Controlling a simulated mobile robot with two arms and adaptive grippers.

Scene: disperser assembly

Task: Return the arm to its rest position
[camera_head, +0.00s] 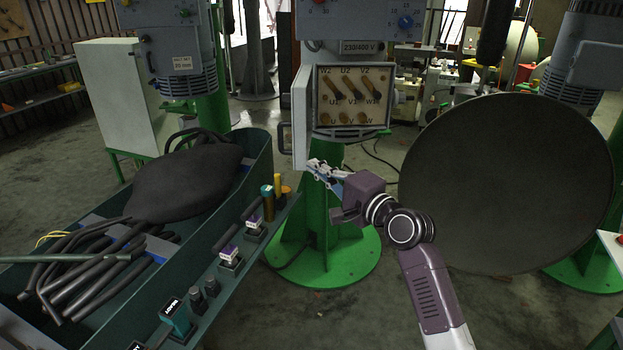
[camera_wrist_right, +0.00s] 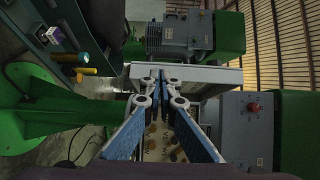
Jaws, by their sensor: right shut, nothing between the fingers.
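My right arm (camera_head: 425,275) comes in from the lower right of the head view. Its gripper (camera_head: 318,170) is in front of the green stand, just below the terminal box. In the right wrist view the two blue fingers of the gripper (camera_wrist_right: 161,75) meet at their tips, shut and empty. The terminal box (camera_head: 352,97) shows its labelled terminals with several brass-coloured links in the head view. In the right wrist view its terminals are partly hidden behind the fingers. My left gripper does not show.
A green bin (camera_head: 262,160) with dark hoses and a black bag stands at the left, with small tools along its ledge. A large dark disc (camera_head: 508,185) is at the right. The green stand's round base (camera_head: 345,262) is on the floor. A white cabinet (camera_head: 112,98) stands behind the bin.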

